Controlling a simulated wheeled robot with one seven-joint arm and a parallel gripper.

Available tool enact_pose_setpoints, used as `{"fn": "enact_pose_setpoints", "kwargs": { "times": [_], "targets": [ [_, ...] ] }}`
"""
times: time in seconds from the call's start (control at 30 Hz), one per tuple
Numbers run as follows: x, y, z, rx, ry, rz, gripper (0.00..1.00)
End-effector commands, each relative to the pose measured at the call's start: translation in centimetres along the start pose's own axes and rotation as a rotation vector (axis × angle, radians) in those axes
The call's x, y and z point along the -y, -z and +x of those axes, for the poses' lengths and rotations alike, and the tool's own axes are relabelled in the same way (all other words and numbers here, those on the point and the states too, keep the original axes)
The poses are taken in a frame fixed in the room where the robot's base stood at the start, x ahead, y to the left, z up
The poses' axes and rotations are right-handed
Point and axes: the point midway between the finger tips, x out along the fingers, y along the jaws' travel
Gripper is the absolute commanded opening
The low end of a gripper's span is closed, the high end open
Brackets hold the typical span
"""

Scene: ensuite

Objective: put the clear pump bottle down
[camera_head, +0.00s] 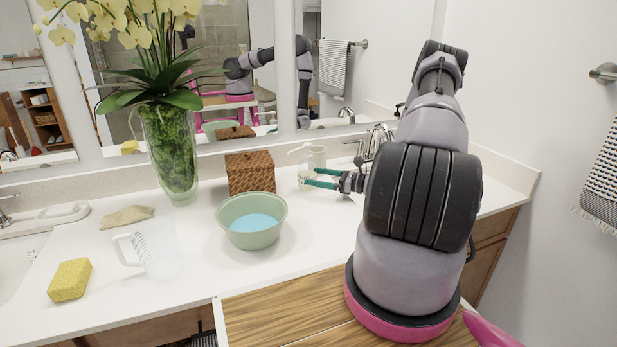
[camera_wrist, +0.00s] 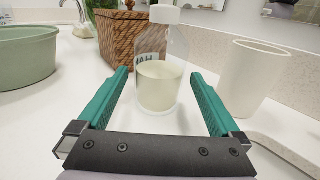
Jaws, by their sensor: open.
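The clear pump bottle (camera_wrist: 160,85) stands upright on the white counter, with pale liquid and a white top. In the wrist view it shows between the two teal fingers of my gripper (camera_wrist: 160,76), with a visible gap on each side. My gripper is open. In the head view the bottle (camera_head: 314,157) is near the back of the counter, left of my arm, and my gripper (camera_head: 311,177) is low in front of it. Part of the bottle is hidden by the fingers there.
A woven box (camera_head: 250,174) stands left of the bottle, and a green basin (camera_head: 223,224) with blue inside is in front. A beige cup (camera_wrist: 253,75) is to the right in the wrist view. A glass plant vase (camera_head: 170,150), clear pitcher (camera_head: 160,250) and yellow sponge (camera_head: 69,280) are further left.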

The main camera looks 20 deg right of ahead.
Motion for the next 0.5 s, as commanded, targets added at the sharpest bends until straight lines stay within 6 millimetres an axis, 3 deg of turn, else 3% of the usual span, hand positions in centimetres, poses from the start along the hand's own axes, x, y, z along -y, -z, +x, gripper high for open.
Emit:
{"fn": "enact_pose_setpoints", "kwargs": {
  "times": [0.2, 0.5],
  "targets": [
    [0.1, 0.0, -4.9, 0.000, 0.004, 0.001, 1.00],
    [0.0, 0.0, -8.0, 0.000, 0.000, 0.001, 1.00]
  ]
}}
